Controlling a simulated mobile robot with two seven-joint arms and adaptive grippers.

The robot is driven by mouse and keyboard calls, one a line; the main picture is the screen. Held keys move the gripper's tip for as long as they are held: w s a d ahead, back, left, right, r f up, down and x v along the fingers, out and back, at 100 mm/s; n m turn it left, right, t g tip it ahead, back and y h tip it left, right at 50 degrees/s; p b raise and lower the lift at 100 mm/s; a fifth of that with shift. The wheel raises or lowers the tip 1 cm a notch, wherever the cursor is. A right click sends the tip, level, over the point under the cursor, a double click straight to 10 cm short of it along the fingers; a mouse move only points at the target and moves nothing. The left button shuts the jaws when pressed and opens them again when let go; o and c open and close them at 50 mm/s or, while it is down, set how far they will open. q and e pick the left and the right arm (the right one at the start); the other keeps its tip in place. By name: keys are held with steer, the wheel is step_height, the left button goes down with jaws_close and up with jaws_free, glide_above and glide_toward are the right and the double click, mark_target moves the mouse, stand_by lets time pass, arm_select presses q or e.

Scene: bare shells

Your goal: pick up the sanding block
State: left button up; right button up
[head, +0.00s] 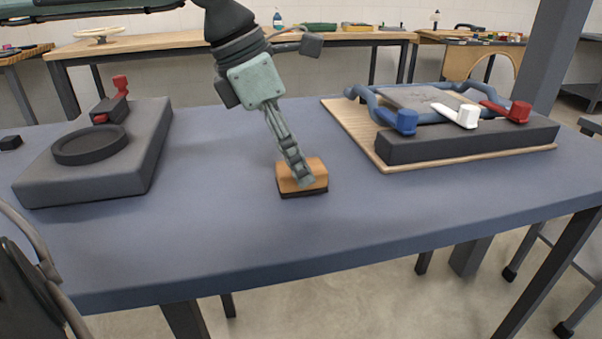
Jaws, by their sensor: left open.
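The sanding block (287,183) is a small orange-brown block with a dark underside. It rests on the blue-grey table (220,225) near the middle. My left gripper (303,178) reaches down from above, with its fingers over the block's top and right part. The fingers are open, and they hide part of the block. I cannot tell whether they touch it.
A grey machine with a round black disc (90,145) and red lever stands at the left. At the right, a wooden board (352,128) bears a dark bar with blue, white and red levers. The table is clear around the block.

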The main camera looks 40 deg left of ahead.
arm_select(q)
steer(key=shift+x, duration=1.15)
steer(key=shift+w+f, duration=0.1)
steer(key=shift+f, duration=0.1)
steer(key=c, duration=1.3)
steer(key=shift+o, duration=0.2)
arm_select(e)
steer(key=shift+a+f, duration=0.15)
steer(key=shift+f, duration=0.15)
arm_select(q)
steer(key=shift+r, duration=0.1)
